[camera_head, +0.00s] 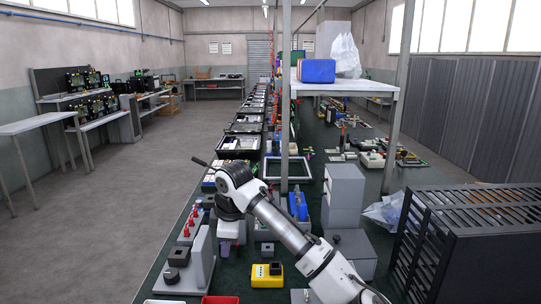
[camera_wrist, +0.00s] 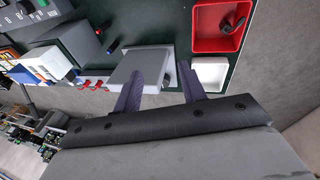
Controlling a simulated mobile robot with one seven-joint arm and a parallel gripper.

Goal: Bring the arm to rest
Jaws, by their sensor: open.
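My arm (camera_head: 285,230) reaches from the lower right of the head view over the long green bench, bent at its dark wrist end. My gripper (camera_head: 226,244) hangs downward there, beside a grey upright fixture (camera_head: 203,258); its fingertips are small in this view. In the wrist view my gripper (camera_wrist: 160,82) has two purple fingers, set well apart with nothing held between them. A grey block (camera_wrist: 143,62) shows beyond the fingers; whether they touch it I cannot tell.
A red tray (camera_wrist: 204,44) and a white tray (camera_wrist: 211,74) lie right of the fingers. A yellow device (camera_head: 267,275) and a grey cabinet (camera_head: 343,195) stand near the arm. A shelf post (camera_head: 285,120) rises behind it. A black slatted crate (camera_head: 470,240) is right. Floor at left is clear.

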